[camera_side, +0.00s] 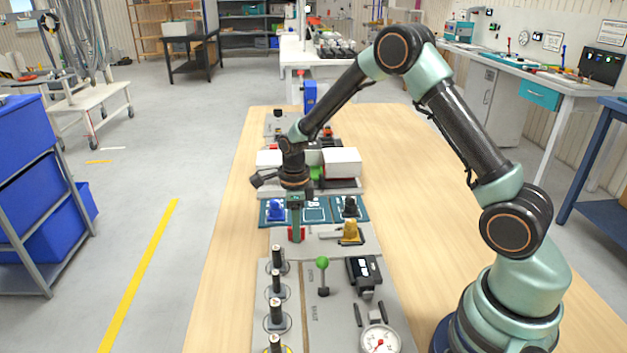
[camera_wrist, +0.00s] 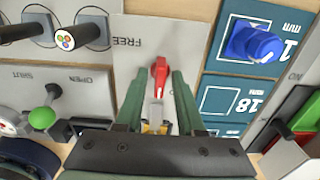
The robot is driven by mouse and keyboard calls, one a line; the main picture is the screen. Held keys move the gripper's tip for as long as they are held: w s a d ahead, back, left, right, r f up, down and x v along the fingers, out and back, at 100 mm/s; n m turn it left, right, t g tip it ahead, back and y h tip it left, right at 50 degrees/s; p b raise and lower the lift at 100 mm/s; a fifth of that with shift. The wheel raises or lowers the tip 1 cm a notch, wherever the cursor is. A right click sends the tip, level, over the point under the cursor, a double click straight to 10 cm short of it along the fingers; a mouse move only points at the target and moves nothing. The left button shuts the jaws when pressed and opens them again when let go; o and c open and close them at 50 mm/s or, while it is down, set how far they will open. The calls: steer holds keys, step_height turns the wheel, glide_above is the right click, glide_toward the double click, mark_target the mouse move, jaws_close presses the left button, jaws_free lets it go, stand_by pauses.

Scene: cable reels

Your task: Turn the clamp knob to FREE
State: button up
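The red clamp knob (camera_wrist: 160,76) stands on a light grey panel in the wrist view. Its narrow end points up in the picture, and the printed word FREE (camera_wrist: 127,41) is to its upper left. My gripper (camera_wrist: 158,84) is open, with one green finger on each side of the knob and a visible gap at both sides. A metal and yellow part (camera_wrist: 155,120) shows below the knob, partly hidden by my gripper. In the side view my gripper (camera_side: 296,238) points down at the red knob (camera_side: 290,233), which it mostly hides.
A blue knob-like piece (camera_side: 276,210) and a black one (camera_side: 350,207) stand on teal plates behind. A yellow piece (camera_side: 351,232) is to the right. A green-ball lever (camera_side: 322,264), several upright posts (camera_side: 276,285) and a dial gauge (camera_side: 380,341) stand in front.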

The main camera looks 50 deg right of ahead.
jaws_close()
steer(key=m, duration=0.6)
steer(key=shift+m, duration=0.4)
steer(key=shift+o, duration=0.4)
jaws_free()
step_height(320, 180, up, 7)
steer(key=shift+r, duration=0.1)
steer(key=shift+c, duration=0.4)
